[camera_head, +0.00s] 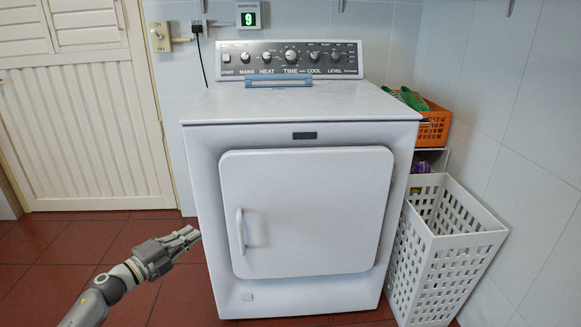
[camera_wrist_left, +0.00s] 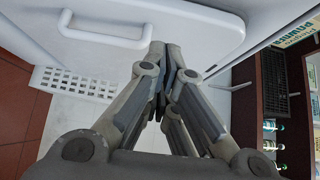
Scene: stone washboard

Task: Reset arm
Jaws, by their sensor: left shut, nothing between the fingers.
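My left gripper (camera_head: 190,236) comes in from the lower left of the head view, in front of the dryer's left side. Its fingers are shut together with nothing between them, as the left wrist view (camera_wrist_left: 166,60) also shows. The white dryer (camera_head: 300,130) stands in the middle with its square door (camera_head: 310,205) closed. The door handle (camera_head: 239,231) is a little to the right of my fingertips in the head view. In the left wrist view the handle (camera_wrist_left: 100,34) shows at upper left, apart from the fingers. My right gripper is not in view.
A white perforated basket (camera_head: 440,245) stands right of the dryer, with an orange crate (camera_head: 434,124) behind it. A white slatted door (camera_head: 85,135) is at left. The red tiled floor (camera_head: 70,240) at left is clear. Shelves with bottles (camera_wrist_left: 270,143) show in the wrist view.

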